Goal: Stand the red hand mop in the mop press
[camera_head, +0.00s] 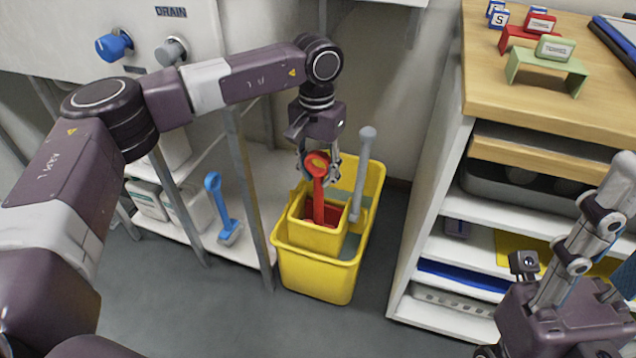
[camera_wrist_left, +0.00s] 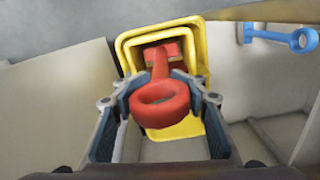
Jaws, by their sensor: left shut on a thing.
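The red hand mop (camera_head: 318,190) stands about upright, its ring handle at the top. My left gripper (camera_head: 318,170) is shut on it just at the ring. In the left wrist view the red ring of the mop (camera_wrist_left: 160,103) sits between the two dark finger pads. The mop press (camera_head: 313,236) is the yellow box with the grey lever on the yellow bucket (camera_head: 318,278). The mop's lower end is down inside the press opening; whether it touches the bottom is hidden. My right gripper (camera_head: 612,195) is at the right edge, away from the mop, its fingertips partly cut off.
The press's grey lever (camera_head: 363,175) rises right of the mop. A wooden-topped shelf unit (camera_head: 530,90) stands close on the right. The floor in front is clear.

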